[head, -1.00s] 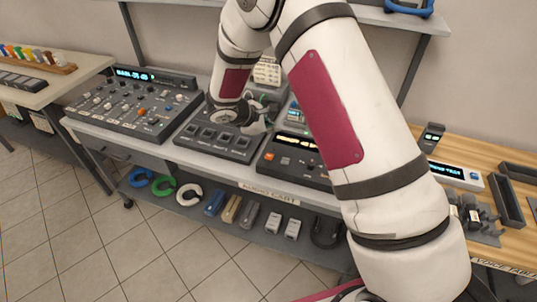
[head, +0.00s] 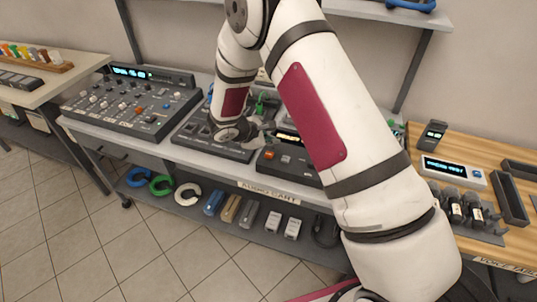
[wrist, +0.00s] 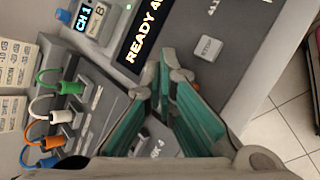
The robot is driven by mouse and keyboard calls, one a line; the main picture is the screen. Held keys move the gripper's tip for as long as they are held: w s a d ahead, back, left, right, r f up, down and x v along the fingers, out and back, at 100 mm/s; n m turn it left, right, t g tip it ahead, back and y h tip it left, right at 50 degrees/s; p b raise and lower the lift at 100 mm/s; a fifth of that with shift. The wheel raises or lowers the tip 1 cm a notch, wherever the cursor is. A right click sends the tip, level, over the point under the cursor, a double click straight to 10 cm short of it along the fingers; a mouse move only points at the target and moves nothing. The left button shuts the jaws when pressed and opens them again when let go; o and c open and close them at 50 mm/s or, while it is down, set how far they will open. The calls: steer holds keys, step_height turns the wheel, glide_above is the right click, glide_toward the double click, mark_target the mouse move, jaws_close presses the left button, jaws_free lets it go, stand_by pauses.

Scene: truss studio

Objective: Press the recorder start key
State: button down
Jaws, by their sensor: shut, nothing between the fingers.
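The recorder (head: 290,172) is a dark box on the cart, partly hidden behind my arm. Its front carries a small orange key (head: 285,157). In the wrist view, a lit display reading READY (wrist: 143,35) and a pale grey key (wrist: 208,47) with small lettering I cannot read sit on a grey panel. I cannot tell for sure which key is the start key. My gripper (head: 264,137) is at the recorder's left rear edge. In the wrist view its teal-padded fingers (wrist: 166,84) are shut and empty, below the display and apart from the grey key.
A mixing console (head: 130,105) stands left on the cart, with a flat keyed unit (head: 207,145) beside it. Green, white and orange plugs with cables (wrist: 60,115) stand close to my fingers. A wooden table (head: 460,150) with small devices is at the right.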

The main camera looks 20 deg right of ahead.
mark_target(270, 156)
steer(key=shift+f+b, duration=0.35)
steer(key=shift+f, duration=1.1)
stand_by(0.4)
steer(key=shift+f, duration=0.4)
steer(key=shift+f+b, duration=0.3)
steer(key=shift+f, duration=0.1)
stand_by(0.5)
steer(key=shift+r, duration=0.8)
steer(key=shift+r+p, duration=0.85)
steer(key=shift+r, duration=1.7)
